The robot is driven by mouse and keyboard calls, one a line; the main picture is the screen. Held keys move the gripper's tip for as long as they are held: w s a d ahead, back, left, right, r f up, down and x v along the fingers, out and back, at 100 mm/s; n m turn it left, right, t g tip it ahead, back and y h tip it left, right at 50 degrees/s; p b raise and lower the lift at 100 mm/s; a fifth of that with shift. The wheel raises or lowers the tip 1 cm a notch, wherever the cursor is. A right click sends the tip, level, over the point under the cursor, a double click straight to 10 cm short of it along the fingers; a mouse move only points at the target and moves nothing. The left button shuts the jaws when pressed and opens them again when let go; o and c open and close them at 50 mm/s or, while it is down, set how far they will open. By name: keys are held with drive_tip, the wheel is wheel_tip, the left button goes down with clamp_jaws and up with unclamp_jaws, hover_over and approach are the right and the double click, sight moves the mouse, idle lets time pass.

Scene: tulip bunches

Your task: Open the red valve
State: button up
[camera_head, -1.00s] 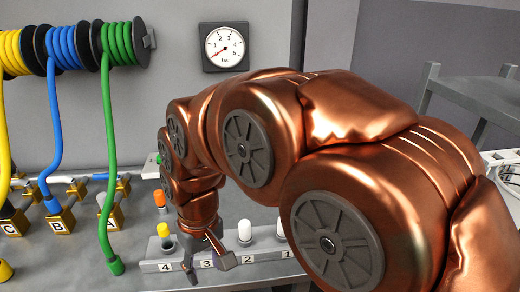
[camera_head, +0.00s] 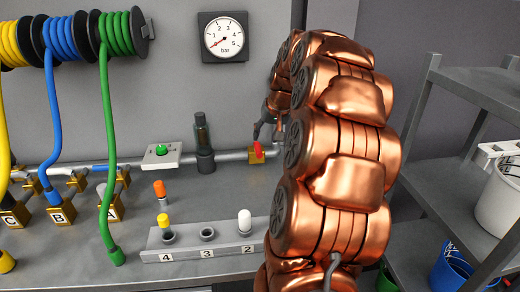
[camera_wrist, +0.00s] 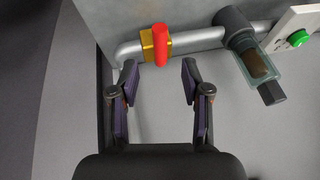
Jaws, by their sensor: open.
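The red valve (camera_head: 258,148) is a small red handle on a brass body (camera_head: 256,157), set in the pale pipe along the back of the bench. In the wrist view the red handle (camera_wrist: 160,45) stands out from its brass block and points toward my gripper. My gripper (camera_wrist: 158,80) is open and empty, with its two fingers apart on either side of the handle's line, the handle just beyond the fingertips. In the head view my gripper (camera_head: 268,130) is close by the valve, partly hidden by my arm.
A glass-bodied filter (camera_head: 203,140) and a green button box (camera_head: 161,155) stand left of the valve. A pressure gauge (camera_head: 223,37) hangs above, its needle low. A numbered rack (camera_head: 190,252) lies in front. A grey shelf (camera_head: 418,110) stands at the right.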

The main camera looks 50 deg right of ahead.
sight(259, 151)
drive_tip(key=shift+p+x, duration=0.8)
drive_tip(key=shift+x, duration=3.15)
drive_tip(key=shift+r, duration=0.1)
drive_tip(key=shift+c, duration=0.4)
clamp_jaws()
drive_tip(key=shift+a, duration=0.15)
